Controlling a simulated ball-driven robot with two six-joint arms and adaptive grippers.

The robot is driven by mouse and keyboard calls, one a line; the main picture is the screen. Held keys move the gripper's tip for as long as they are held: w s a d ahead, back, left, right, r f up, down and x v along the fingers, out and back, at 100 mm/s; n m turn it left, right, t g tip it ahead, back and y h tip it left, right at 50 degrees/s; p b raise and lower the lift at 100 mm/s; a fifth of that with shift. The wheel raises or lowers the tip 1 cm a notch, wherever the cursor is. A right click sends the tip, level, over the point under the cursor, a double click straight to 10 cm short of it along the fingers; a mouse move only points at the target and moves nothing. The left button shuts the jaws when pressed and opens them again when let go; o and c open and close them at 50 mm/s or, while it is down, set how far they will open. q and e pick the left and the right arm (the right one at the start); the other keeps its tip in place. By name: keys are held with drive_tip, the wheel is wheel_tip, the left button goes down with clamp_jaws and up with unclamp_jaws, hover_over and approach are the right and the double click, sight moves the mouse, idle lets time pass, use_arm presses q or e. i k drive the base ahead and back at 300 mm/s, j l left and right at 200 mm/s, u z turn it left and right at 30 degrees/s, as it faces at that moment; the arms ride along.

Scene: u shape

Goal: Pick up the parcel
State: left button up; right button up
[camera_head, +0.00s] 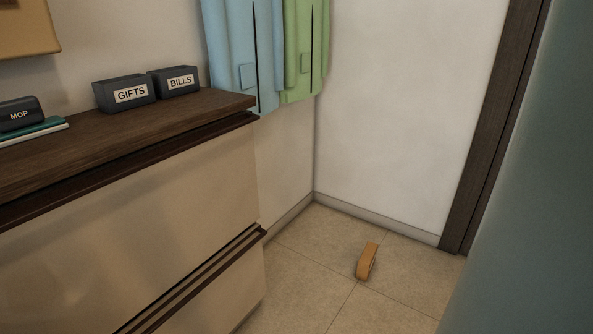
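A small orange-brown block-like object (367,261) lies on the tiled floor near the corner, right of the cabinet. It is too small to tell for sure whether it is the parcel. Part of a tan box-like thing (27,29) shows at the top left edge, cut off by the frame. Neither of my grippers is in view.
A cabinet with a dark wooden top (150,125) fills the left. On it stand boxes labelled GIFTS (124,93) and BILLS (174,82), and a dark MOP item (19,114). Blue (240,55) and green (303,50) garments hang behind. A teal surface (535,190) blocks the right.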

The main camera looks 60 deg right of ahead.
sight(365, 263)
drive_tip(key=l+z, duration=0.1)
drive_tip(key=z, duration=2.4)
